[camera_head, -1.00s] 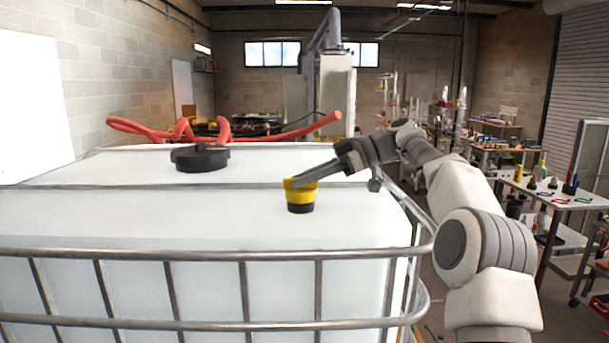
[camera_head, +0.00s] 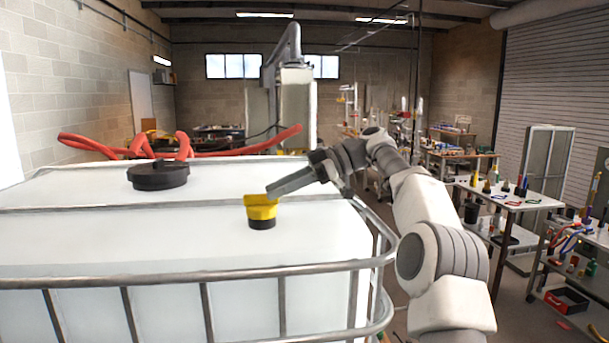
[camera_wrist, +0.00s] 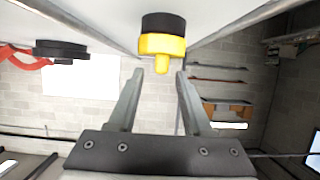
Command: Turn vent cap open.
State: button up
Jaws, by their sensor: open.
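The vent cap (camera_head: 261,208) is yellow with a black base and stands upright on the white tank top (camera_head: 120,235), near its right side. In the wrist view the cap (camera_wrist: 163,43) shows a yellow tab (camera_wrist: 162,64) pointing toward my gripper. My gripper (camera_head: 270,192) is beside the cap at its upper right in the head view. In the wrist view my gripper (camera_wrist: 161,72) has its two fingers spread, with the tab between and just beyond the tips. I see no clear contact with the cap.
A black round lid (camera_head: 158,176) sits on the tank to the left. A red hose (camera_head: 235,148) lies along the far edge. A metal cage rail (camera_head: 200,275) runs around the tank front and right side. Worktables (camera_head: 510,197) stand at the right.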

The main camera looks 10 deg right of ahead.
jog(key=p+v, duration=0.4)
jog(key=v, duration=0.4)
jog(key=shift+d, duration=0.25)
jog(key=shift+r, duration=0.1)
jog(key=s+a+f+m+t+h+b, duration=0.1)
jog(key=s+a+m+t+h, duration=0.1)
jog(key=s+a+m+h, duration=0.7)
jog(key=s+d+f+m+t+h+b, duration=0.1)
jog(key=s+d+f+m, duration=0.2)
jog(key=s+f, duration=0.3)
jog(key=s+d+f+m+t+h, duration=0.1)
jog(key=s+f, duration=0.5)
jog(key=s, duration=0.7)
jog(key=s+d+f+m+t+h+b, duration=0.1)
jog(key=s+d+f+m+h, duration=0.1)
jog(key=s+d+f+m, duration=0.3)
jog(key=s, duration=0.4)
jog(key=shift+s+d+f+t+b, duration=0.25)
jog(key=shift+d+f+t+b, duration=0.05)
jog(key=shift+d+f+t, duration=0.1)
